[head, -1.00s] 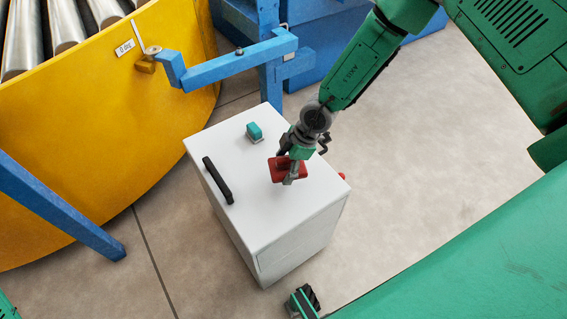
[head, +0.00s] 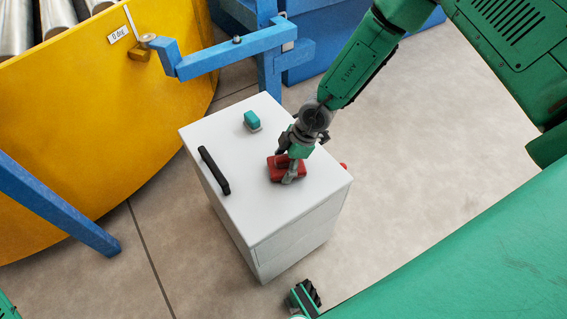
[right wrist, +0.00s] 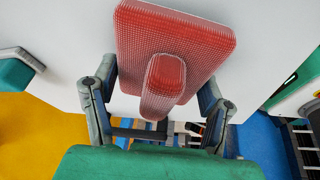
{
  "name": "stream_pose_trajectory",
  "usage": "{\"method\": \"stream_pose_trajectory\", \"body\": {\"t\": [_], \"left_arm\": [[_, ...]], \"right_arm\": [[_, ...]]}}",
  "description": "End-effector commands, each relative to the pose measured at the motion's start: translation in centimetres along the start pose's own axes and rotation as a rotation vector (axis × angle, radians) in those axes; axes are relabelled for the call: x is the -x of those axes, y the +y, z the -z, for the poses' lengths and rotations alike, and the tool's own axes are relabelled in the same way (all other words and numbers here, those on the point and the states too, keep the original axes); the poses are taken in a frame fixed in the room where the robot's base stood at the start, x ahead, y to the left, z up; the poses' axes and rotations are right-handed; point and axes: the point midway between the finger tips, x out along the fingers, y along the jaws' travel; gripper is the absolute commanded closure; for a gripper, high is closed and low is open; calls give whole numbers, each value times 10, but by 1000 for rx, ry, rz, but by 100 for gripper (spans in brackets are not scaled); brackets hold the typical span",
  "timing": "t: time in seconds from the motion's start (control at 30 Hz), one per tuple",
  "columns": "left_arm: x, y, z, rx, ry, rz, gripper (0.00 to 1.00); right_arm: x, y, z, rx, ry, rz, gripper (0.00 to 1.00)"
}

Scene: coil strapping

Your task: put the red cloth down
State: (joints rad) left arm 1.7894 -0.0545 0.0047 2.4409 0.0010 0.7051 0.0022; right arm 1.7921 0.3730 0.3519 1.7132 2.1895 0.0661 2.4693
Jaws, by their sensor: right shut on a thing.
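The red cloth (head: 273,168) is a small flat pad with a raised grip on it, at the right part of the white cabinet's top (head: 235,180). My right gripper (head: 291,171) is shut on its grip from above. In the right wrist view the red cloth (right wrist: 205,38) shows a woven pattern, and its raised grip lies between the two fingers. The cloth is at or very near the cabinet top; I cannot tell whether it touches.
A teal block (head: 252,121) and a black handle (head: 214,170) are on the cabinet top. A blue arm (head: 230,53) and a yellow curved wall (head: 90,120) stand behind and left. Floor is open to the right. The front part of the top is clear.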

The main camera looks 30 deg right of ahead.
Motion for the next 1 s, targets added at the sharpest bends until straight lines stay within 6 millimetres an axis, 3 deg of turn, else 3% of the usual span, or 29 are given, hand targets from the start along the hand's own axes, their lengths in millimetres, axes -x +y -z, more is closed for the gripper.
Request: {"method": "stream_pose_trajectory", "body": {"t": [0.9, 0.93, 1.0], "left_arm": [[-11, 0, -1, 0, 0, 0, 7], [-11, 0, -1, 0, 0, 0, 7], [-11, 0, -1, 0, 0, 0, 7]], "right_arm": [[-22, -2, -8, -2, -1, 5, 75], [-22, -2, -8, -2, -1, 5, 24], [-22, -2, -8, -2, -2, 5, 5]]}}
